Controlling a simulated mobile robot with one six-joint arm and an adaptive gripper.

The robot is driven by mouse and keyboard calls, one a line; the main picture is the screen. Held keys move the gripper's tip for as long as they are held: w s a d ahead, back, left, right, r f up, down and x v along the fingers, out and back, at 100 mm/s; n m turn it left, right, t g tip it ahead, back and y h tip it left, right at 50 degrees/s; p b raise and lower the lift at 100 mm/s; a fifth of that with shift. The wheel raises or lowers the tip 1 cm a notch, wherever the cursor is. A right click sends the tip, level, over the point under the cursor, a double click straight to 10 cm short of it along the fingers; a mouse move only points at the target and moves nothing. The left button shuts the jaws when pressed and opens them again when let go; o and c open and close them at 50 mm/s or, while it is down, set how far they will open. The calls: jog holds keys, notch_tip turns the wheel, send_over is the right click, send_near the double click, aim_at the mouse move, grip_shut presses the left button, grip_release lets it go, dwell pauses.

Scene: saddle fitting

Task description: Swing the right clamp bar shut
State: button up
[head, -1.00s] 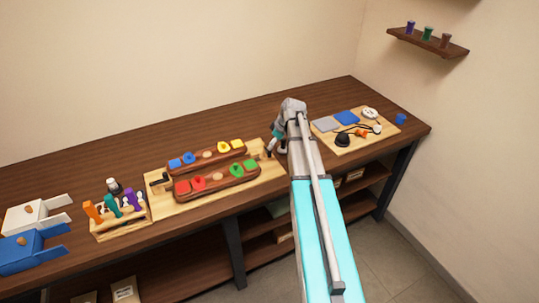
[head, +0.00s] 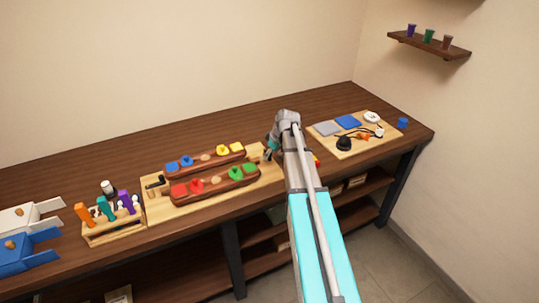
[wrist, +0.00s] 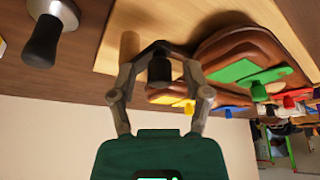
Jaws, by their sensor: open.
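My gripper (head: 271,150) is at the right end of the pale fitting board (head: 185,207). In the wrist view my gripper (wrist: 160,52) is open, with its two fingers on either side of a black knob (wrist: 160,70). The knob looks like the handle of the right clamp bar; I cannot tell whether the fingers touch it. The bar itself is mostly hidden by the gripper. Two brown saddles lie on the board: the front one (head: 214,186) carries red and green blocks, the rear one (head: 206,158) blue and yellow blocks.
A black-handled tool (wrist: 42,40) stands close by in the wrist view. The left clamp (head: 155,183) is at the board's other end. A peg rack (head: 115,232) stands further left. A second board (head: 350,150) with pads and small parts lies to the right. The rear table is clear.

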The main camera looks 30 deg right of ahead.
aim_at(253, 155)
grip_shut()
jog(key=shift+a, duration=0.1)
dwell(0.4)
jog(key=shift+w+a+m+t+h, duration=0.1)
jog(key=shift+a+m+t+h, duration=0.2)
jog(key=shift+m, duration=0.6)
jog(key=shift+w+a+m+t+h, duration=0.1)
jog(key=shift+a+m+h, duration=0.3)
jog(key=shift+m, duration=0.5)
jog(key=m, duration=0.1)
jog(key=w+a+m+h, duration=0.1)
jog(key=m, duration=0.1)
jog(key=shift+a, duration=0.2)
jog(key=w+m+h, duration=0.1)
jog(key=m, duration=0.1)
jog(key=w+a+m+h, duration=0.1)
jog(key=m, duration=0.2)
jog(key=shift+a, duration=0.1)
jog(key=shift+w+a+m+g+h, duration=0.1)
jog(key=shift+w+m+g+h, duration=0.35)
jog(key=shift+m, duration=0.65)
jog(key=shift+w+a+m+g+h, duration=0.2)
jog(key=shift+w+m, duration=0.4)
jog(key=shift+m, duration=0.5)
jog(key=shift+d, duration=0.15)
